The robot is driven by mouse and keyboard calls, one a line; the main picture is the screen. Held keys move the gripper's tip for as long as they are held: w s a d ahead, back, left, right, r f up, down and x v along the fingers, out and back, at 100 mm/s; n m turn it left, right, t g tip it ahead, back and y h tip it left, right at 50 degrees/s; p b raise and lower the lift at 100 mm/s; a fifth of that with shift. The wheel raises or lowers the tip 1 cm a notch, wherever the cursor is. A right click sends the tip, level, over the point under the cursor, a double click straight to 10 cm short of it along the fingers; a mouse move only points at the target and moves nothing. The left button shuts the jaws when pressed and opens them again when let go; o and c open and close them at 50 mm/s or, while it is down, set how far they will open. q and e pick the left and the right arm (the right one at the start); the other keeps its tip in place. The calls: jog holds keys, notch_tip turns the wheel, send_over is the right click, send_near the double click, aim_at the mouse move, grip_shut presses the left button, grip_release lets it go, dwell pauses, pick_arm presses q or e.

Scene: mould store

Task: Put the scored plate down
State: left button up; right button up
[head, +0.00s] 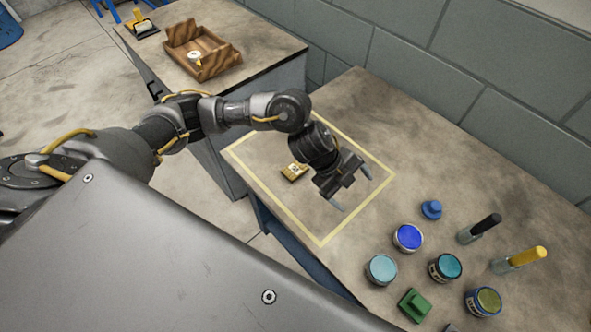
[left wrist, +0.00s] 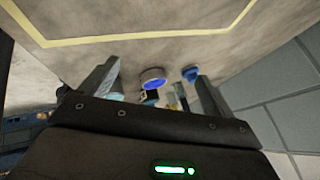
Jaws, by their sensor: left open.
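A small brass-coloured plate with dark marks (head: 293,172) lies on the worktop, inside a yellow taped outline (head: 374,210). I take it for the scored plate; its scoring is too small to make out. My left gripper (head: 352,188) is open and empty, just right of the plate and apart from it, over the outlined area. In the left wrist view the open jaws (left wrist: 155,72) have nothing between them but distant jars, and the plate does not show there. My right gripper is not in view.
Right of the outline stand a blue-topped jar (head: 408,237), several other jars, a blue knob (head: 431,209), a green block (head: 415,305) and two handled tools, one yellow (head: 527,256). A wooden tray (head: 222,66) sits on the far bench. A block wall (head: 440,100) runs behind.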

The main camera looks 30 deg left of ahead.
pick_arm(q)
jog(key=w+a+g+y, duration=0.1)
jog(key=w+a+y, duration=0.2)
jog(key=a, duration=0.6)
jog(key=n+g+y, duration=0.1)
jog(key=y, duration=0.2)
send_near(295, 169)
jog(key=shift+w+d+f+b, duration=0.1)
jog(key=shift+f+b, duration=0.1)
jog(key=shift+f, duration=0.55)
jog(key=shift+w+d+f+b, duration=0.1)
jog(key=shift+d+f+b, duration=0.05)
jog(key=shift+f, duration=0.65)
jog(key=f, duration=0.5)
jog(key=shift+s+d+f, duration=0.1)
jog(key=shift+s, duration=0.1)
jog(key=c, duration=1.5)
jog(key=shift+w+r, duration=0.1)
jog(key=shift+r, duration=0.75)
jog(key=s+d+r, duration=0.1)
jog(key=s+r, duration=0.2)
jog(key=s, duration=0.1)
jog(key=s+d+r+p, duration=0.1)
jog(key=s+r, duration=0.3)
jog(key=s, duration=0.1)
jog(key=s+d+r, duration=0.1)
jog(key=s+r, duration=0.3)
jog(key=shift+s+d+r+p, duration=0.2)
jog(key=shift+s+d+p, duration=0.1)
jog(key=shift+d+p, duration=0.05)
